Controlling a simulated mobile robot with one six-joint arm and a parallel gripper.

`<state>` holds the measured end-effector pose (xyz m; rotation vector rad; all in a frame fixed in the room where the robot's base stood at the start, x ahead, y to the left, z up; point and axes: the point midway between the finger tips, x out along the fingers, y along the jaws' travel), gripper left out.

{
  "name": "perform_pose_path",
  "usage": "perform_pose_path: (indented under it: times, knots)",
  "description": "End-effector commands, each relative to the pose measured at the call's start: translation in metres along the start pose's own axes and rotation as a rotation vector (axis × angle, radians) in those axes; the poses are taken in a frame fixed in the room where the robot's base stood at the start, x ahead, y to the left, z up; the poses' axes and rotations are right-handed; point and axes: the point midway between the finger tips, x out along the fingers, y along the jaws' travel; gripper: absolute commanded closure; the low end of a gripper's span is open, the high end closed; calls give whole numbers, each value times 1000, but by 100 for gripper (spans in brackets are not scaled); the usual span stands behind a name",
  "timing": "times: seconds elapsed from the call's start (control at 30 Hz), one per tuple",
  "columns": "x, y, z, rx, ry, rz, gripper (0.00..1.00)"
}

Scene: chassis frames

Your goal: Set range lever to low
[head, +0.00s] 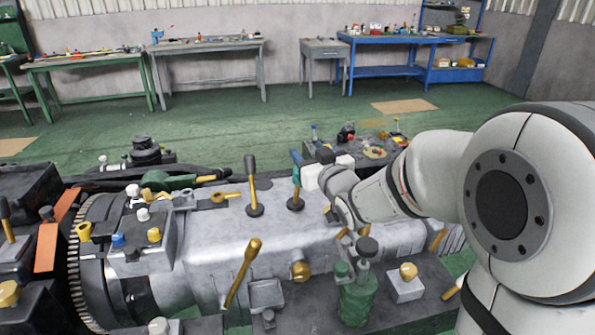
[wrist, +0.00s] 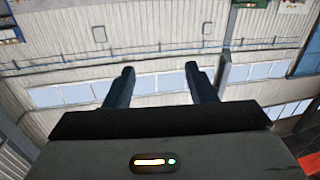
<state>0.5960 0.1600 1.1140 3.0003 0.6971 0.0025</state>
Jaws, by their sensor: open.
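Two upright levers with yellow shafts and black round bases rise from the grey gearbox housing in the head view. The left lever (head: 253,190) has a dark knob, and the right lever (head: 296,188) has its top by a blue part. A longer yellow lever (head: 243,272) leans to the right in front of them. I cannot tell which one is the range lever, and no low mark is readable. My gripper (wrist: 160,72) is open and empty in the wrist view, facing the far wall. In the head view my arm reaches in from the right, its end beside the right lever; the fingers are not clear there.
The gearbox housing (head: 215,225) fills the near middle, with a toothed ring (head: 85,262) at its left. A green bottle (head: 357,300) and a small block with a yellow knob (head: 405,286) stand in front. Workbenches line the back wall, beyond open green floor (head: 260,122).

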Motion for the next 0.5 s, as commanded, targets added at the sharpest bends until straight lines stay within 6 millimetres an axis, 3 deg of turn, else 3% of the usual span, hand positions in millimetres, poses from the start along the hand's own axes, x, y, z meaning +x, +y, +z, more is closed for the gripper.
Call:
perform_pose_path:
  times: [0.17,0.5]
  knots:
    - [2,-4,16,1,11,-10,50]
    - [6,-8,82,1,10,-9,50]
